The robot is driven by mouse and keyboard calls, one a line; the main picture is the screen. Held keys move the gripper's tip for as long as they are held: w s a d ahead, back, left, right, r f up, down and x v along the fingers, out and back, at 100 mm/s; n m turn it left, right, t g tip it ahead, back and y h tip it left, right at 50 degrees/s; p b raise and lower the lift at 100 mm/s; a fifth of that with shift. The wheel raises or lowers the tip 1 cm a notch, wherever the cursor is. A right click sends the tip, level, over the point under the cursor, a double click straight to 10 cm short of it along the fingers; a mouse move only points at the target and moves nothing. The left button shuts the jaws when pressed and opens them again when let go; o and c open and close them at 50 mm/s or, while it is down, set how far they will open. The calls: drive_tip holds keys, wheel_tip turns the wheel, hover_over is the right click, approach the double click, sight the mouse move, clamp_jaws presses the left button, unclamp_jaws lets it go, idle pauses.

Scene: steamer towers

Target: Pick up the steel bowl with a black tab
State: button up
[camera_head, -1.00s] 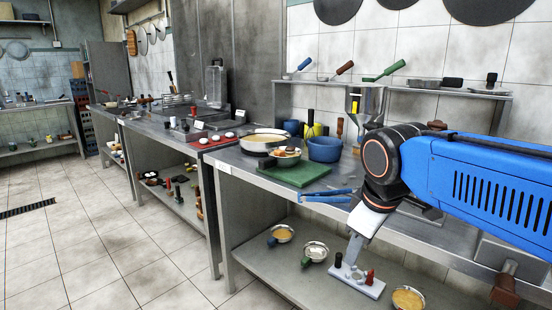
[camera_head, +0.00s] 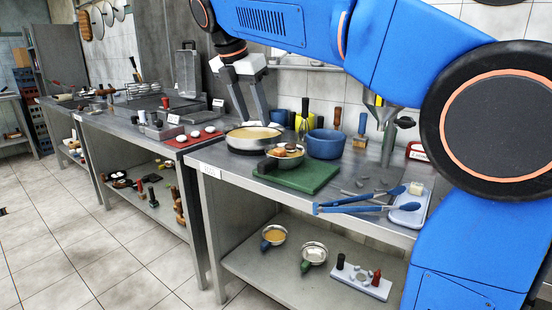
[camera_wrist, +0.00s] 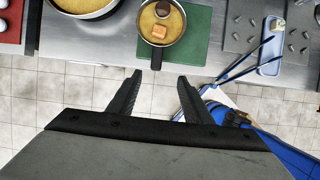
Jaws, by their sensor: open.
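A small round steel vessel with a black handle or tab (camera_head: 285,151) sits on the green board (camera_head: 312,181). In the wrist view the vessel (camera_wrist: 174,36) holds yellow food, a dark round piece and an orange cube; its black tab (camera_wrist: 235,66) points down toward my gripper. My gripper (camera_head: 254,118) is open and empty, above the worktop behind the large pan. In the wrist view the fingertips (camera_wrist: 160,76) point toward the vessel, apart from it. Two steel bowls on the lower shelf have a blue tab (camera_head: 274,235) and a green tab (camera_head: 313,254).
A large cream-filled pan (camera_head: 253,138) and a blue pot (camera_head: 324,144) stand close by the vessel. Blue tongs (camera_head: 362,200) lie at the right front edge. A red mat with eggs (camera_head: 191,139) is at the left. My arm hides the right side.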

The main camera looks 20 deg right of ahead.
approach(266, 161)
drive_tip(key=x, duration=0.5)
drive_tip(key=shift+s+d+r, duration=0.1)
drive_tip(key=shift+s+d, duration=0.05)
drive_tip(key=shift+s, duration=0.05)
drive_tip(key=shift+a+x, duration=0.2)
drive_tip(key=shift+x, duration=2.5)
drive_tip(key=shift+w, duration=0.1)
clamp_jaws()
